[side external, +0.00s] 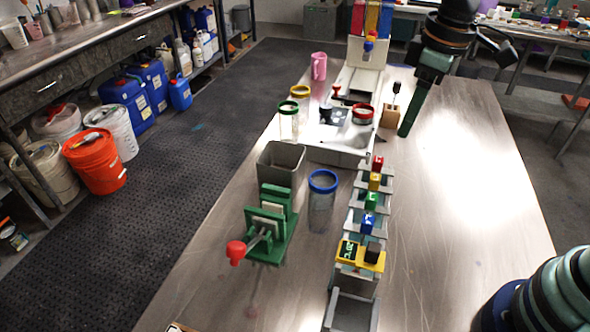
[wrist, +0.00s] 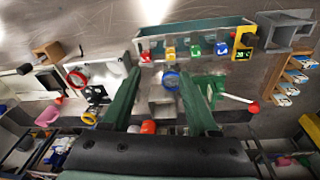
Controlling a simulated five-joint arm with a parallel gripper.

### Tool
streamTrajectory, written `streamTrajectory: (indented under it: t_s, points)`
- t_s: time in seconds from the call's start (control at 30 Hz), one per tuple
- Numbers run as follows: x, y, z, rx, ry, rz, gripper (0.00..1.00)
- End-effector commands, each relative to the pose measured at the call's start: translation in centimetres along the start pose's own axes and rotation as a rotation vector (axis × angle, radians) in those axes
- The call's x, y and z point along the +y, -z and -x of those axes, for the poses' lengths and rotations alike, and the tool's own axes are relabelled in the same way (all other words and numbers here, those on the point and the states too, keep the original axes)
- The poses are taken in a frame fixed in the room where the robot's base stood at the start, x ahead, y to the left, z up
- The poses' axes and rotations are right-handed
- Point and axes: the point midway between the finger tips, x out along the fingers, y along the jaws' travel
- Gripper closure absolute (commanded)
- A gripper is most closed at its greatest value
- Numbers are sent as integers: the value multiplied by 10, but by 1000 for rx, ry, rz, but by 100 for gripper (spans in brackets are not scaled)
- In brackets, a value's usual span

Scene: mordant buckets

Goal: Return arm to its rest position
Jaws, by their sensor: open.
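My gripper (side external: 412,110) hangs above the right half of the steel table in the side external view, with its green fingers pointing down. It is apart from the things on the table. In the wrist view my gripper (wrist: 159,74) shows two green fingers spread wide, with nothing held between them. A blue-rimmed clear jar (side external: 322,200) stands upright on the table; its blue rim (wrist: 171,81) shows between the fingers in the wrist view.
A rack with red, yellow, green and blue blocks (side external: 371,201) runs along the table's middle. A yellow timer (side external: 346,250), green press (side external: 269,225), grey bin (side external: 281,165) and pink mug (side external: 319,66) stand nearby. The table's right side (side external: 465,190) is clear.

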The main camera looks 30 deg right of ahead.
Motion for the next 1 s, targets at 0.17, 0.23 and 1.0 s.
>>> streamTrajectory:
  t_s: [0.17,0.23,1.0]
  points:
    - [12,-32,20,137,-60,-229,40]
    - [16,-43,23,186,-78,-311,40]
    - [24,-72,28,331,-120,-541,40]
